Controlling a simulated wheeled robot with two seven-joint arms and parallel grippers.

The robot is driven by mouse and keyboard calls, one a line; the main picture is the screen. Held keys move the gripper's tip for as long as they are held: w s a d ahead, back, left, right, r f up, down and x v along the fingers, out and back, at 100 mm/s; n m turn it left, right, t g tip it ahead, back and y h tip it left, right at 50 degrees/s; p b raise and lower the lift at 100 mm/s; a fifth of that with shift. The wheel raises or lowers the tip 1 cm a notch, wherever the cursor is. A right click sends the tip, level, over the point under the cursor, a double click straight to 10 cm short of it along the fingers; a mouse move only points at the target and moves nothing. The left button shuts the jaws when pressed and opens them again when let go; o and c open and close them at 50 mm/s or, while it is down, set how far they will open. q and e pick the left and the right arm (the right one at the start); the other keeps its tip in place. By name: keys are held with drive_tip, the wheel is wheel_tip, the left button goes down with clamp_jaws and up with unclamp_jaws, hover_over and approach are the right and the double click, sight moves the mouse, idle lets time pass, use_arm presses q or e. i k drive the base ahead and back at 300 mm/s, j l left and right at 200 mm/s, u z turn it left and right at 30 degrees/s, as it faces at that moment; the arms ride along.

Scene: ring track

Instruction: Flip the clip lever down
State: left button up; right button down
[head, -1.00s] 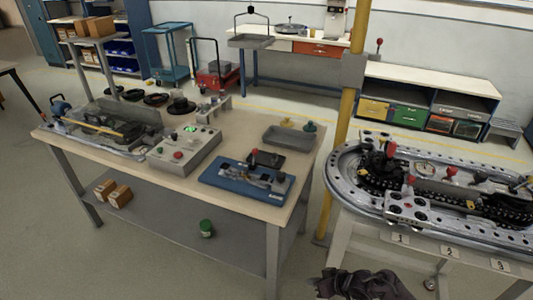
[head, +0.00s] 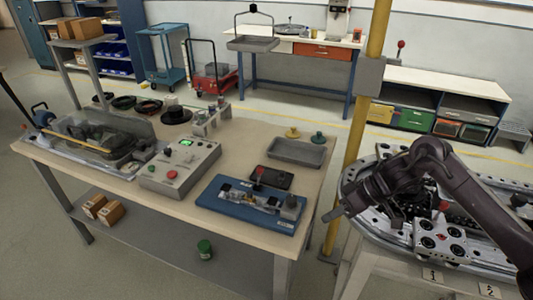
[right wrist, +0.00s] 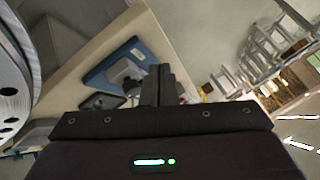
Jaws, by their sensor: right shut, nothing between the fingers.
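A blue fixture plate (head: 232,208) lies near the front right edge of the workbench, with small metal parts on it. A red-tipped lever (head: 261,172) stands up at its back edge; I take this to be the clip lever, but it is small. My right gripper (head: 333,215) is shut and empty, in the air just off the bench's right edge, apart from the plate. In the right wrist view its closed fingers (right wrist: 157,85) overlap the blue plate (right wrist: 112,62) and hide part of it. My left gripper is not in view.
A grey control box (head: 180,165) stands left of the plate, with a clear-walled case (head: 75,150) beyond it. A black tray (head: 285,181) and a grey tray (head: 297,152) lie behind the plate. A yellow post (head: 352,140) and the ring track (head: 400,230) stand to the right.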

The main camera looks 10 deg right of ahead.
sight(260, 170)
drive_tip(key=i, duration=1)
